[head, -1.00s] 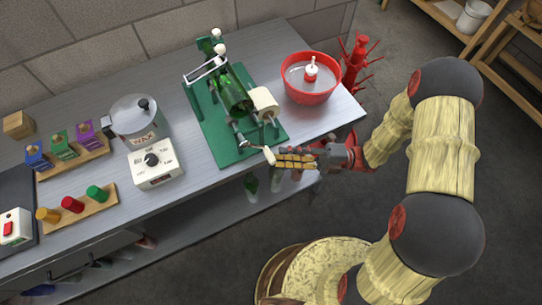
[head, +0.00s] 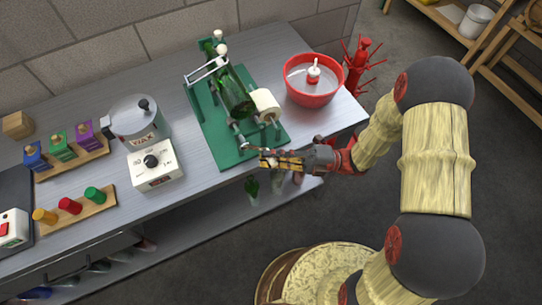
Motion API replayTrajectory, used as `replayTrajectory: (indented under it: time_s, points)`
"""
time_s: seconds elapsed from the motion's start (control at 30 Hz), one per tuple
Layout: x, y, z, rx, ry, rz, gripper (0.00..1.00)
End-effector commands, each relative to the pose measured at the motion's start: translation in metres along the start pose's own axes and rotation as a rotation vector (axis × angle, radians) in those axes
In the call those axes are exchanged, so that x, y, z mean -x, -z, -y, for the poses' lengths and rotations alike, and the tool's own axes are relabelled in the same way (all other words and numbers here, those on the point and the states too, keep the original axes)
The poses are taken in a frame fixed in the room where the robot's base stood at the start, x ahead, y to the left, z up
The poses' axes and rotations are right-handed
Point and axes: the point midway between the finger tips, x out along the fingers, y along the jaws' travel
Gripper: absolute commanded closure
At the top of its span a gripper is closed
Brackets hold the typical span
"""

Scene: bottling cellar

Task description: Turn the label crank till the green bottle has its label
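The green bottle (head: 235,97) lies on its side in the green labelling machine (head: 210,125) on the bench. No label shows on its visible side. The white label roll (head: 264,101) sits on the machine just right of the bottle. The crank's metal hub (head: 241,141) is at the machine's front end, and its arm reaches right toward my gripper. My gripper (head: 266,159) is at the bench's front edge with its fingertips at the crank's pale handle. The fingers mostly hide the handle, and I cannot tell whether they are closed on it.
A red bowl (head: 311,97) and a red bottle tree (head: 358,65) stand to the right. A wax pot (head: 137,121) and a dial box (head: 153,165) stand left of the machine. Farther left are a rack of coloured boxes (head: 62,153) and a board of coloured caps (head: 75,210).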

Motion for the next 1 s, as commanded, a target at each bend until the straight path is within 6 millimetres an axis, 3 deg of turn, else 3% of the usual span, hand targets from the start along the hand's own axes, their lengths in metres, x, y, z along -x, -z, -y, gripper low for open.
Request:
replayTrajectory:
  time_s: [0.3,1.0]
  points:
    - [0.0001,0.0,-0.0002,0.0,0.0,0.0,1.0]
    - [0.0,-0.0001,-0.0028,0.004,0.006,0.0,1.0]
